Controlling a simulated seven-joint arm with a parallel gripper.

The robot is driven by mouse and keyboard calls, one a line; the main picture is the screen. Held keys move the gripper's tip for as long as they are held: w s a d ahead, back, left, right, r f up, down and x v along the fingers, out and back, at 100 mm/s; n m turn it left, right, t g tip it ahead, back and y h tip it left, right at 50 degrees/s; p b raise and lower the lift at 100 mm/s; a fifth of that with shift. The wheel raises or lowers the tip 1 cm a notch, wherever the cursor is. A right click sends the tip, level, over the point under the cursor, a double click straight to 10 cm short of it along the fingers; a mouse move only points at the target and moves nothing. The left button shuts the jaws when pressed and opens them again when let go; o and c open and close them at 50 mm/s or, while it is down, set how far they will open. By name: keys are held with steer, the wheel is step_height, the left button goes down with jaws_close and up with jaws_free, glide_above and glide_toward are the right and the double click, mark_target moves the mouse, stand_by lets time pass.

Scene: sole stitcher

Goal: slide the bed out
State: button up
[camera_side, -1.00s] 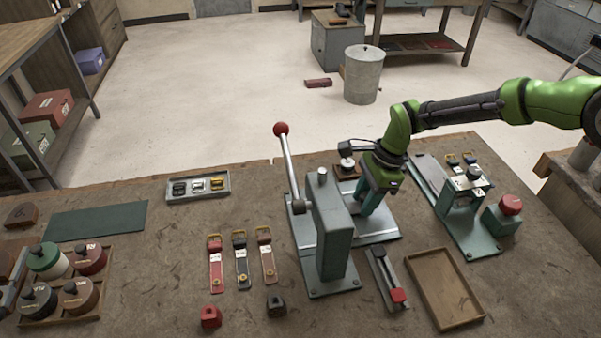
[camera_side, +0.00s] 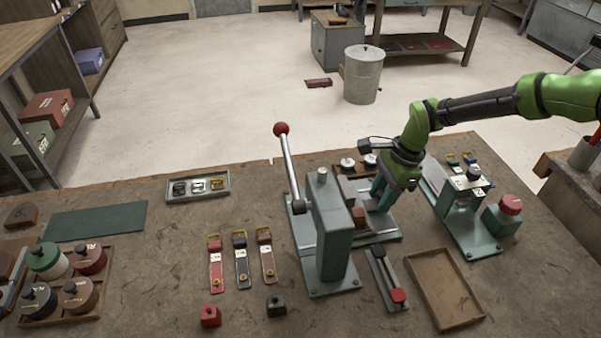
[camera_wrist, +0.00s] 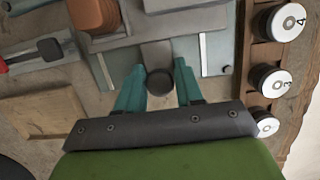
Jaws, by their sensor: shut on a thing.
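The stitcher is a grey-teal press (camera_side: 328,235) with a long lever ending in a red ball (camera_side: 281,129). Its bed (camera_side: 385,222) is a flat grey plate low on the right side of the press; the wrist view shows it as pale metal pieces (camera_wrist: 157,55). A dark round knob (camera_wrist: 160,83) on the bed sits between my fingers in the wrist view. My gripper (camera_side: 381,200) points down over the bed's right part, shut on the knob. A brown block (camera_side: 358,217) stands between press and gripper and also shows in the wrist view (camera_wrist: 95,14). The gripper hides the knob in the side view.
A wooden rack with round, white-topped pieces (camera_side: 348,163) stands behind the bed. A second teal machine (camera_side: 462,205) with a red-topped block (camera_side: 510,205) is on the right. A red-handled slide tool (camera_side: 386,280) and an empty wooden tray (camera_side: 445,290) lie in front.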

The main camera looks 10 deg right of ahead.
steer(key=shift+d, duration=0.15)
steer(key=shift+d, duration=1.75)
steer(key=o, duration=0.6)
steer(key=shift+r, duration=0.1)
steer(key=a+v, duration=0.1)
steer(key=v, duration=0.5)
steer(key=shift+a+r, duration=0.25)
steer(key=shift+a, duration=0.05)
